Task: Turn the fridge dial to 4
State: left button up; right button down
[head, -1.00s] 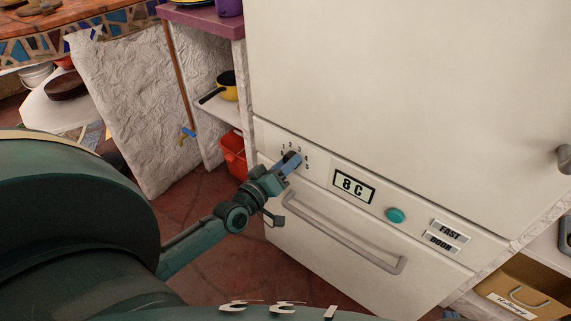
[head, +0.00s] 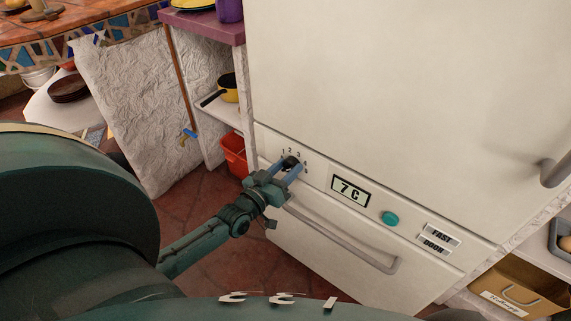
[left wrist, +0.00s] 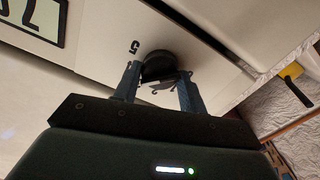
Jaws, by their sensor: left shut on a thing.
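The fridge dial (head: 290,162) is a small dark knob on the white fridge's control strip, with numbers around it. My left gripper (head: 285,170) is shut on the dial, one blue finger on each side of it. In the left wrist view the dark dial (left wrist: 158,66) sits between the fingertips of my left gripper (left wrist: 158,85), with a 5 printed beside it. The dial's pointer is hidden, so I cannot tell its setting. The display (head: 350,190) reads 7 C. My right gripper is not in view.
A teal button (head: 390,218) and labels reading FAST and DOOR (head: 438,240) are right of the display. A grey drawer handle (head: 345,240) runs below the strip. A red bucket (head: 233,155) stands left of the fridge, under a shelf with a yellow pan (head: 229,88).

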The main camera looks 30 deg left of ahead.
pick_arm(q)
jog(key=shift+m+p, duration=0.5)
jog(key=shift+m, duration=0.5)
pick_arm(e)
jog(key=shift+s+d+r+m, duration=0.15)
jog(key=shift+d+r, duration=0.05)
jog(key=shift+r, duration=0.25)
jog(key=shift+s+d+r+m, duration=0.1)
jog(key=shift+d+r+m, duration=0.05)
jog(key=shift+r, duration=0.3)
pick_arm(q)
jog(key=shift+m, duration=0.3)
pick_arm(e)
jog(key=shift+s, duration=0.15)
pick_arm(q)
jog(key=o, duration=1)
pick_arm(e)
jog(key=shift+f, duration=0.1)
pick_arm(q)
jog(key=shift+s, duration=0.1)
